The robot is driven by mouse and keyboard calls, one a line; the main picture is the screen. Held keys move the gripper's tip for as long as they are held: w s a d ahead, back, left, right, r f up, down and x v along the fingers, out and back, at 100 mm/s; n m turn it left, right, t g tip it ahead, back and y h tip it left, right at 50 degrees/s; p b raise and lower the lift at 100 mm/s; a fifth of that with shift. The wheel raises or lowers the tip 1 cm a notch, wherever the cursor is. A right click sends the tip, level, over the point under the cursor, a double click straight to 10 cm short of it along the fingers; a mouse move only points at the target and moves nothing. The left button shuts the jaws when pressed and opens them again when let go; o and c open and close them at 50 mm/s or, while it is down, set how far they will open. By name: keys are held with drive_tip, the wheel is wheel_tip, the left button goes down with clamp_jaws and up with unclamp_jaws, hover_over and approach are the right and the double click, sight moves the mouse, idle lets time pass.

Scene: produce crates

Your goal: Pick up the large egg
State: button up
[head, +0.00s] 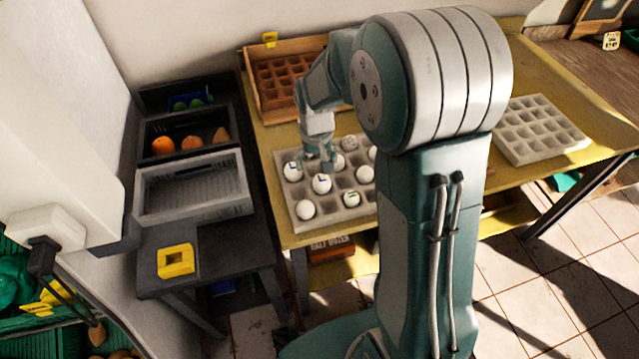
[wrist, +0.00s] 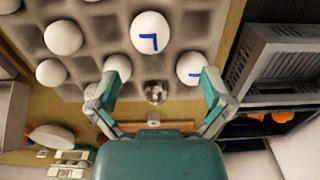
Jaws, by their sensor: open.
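White eggs sit in a grey egg tray (head: 297,214) on the yellow table. One egg (head: 321,184) has a blue L-shaped mark; in the wrist view an egg with a blue L (wrist: 150,33) lies ahead of my fingers. Another egg (head: 293,171) to its left also bears a mark; a blue-marked egg (wrist: 190,68) shows beside my right finger in the wrist view. My gripper (head: 324,164) is above the tray, its fingers apart and empty in the wrist view (wrist: 158,80). My arm hides part of the tray's right side.
An empty grey tray (head: 543,150) lies at the right. A wooden crate with a brown tray (head: 257,95) stands behind. On the left, a grey crate (head: 190,216), a dark crate with orange fruit (head: 163,146) and a yellow block (head: 176,261) stand on a dark table.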

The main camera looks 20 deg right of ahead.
sight(322, 177)
drive_tip(key=shift+f, duration=0.75)
drive_tip(key=shift+d+f, duration=0.35)
drive_tip(key=shift+f, duration=0.3)
drive_tip(key=f, duration=0.3)
drive_tip(key=shift+s+d+f, duration=0.2)
drive_tip(key=shift+d+f, duration=0.15)
drive_tip(key=shift+d, duration=0.05)
drive_tip(key=shift+a+f, duration=0.1)
drive_tip(key=shift+f, duration=0.3)
drive_tip(key=shift+a+f, duration=0.15)
drive_tip(key=shift+a, duration=0.05)
drive_tip(key=shift+d, duration=0.15)
drive_tip(key=c, duration=0.7)
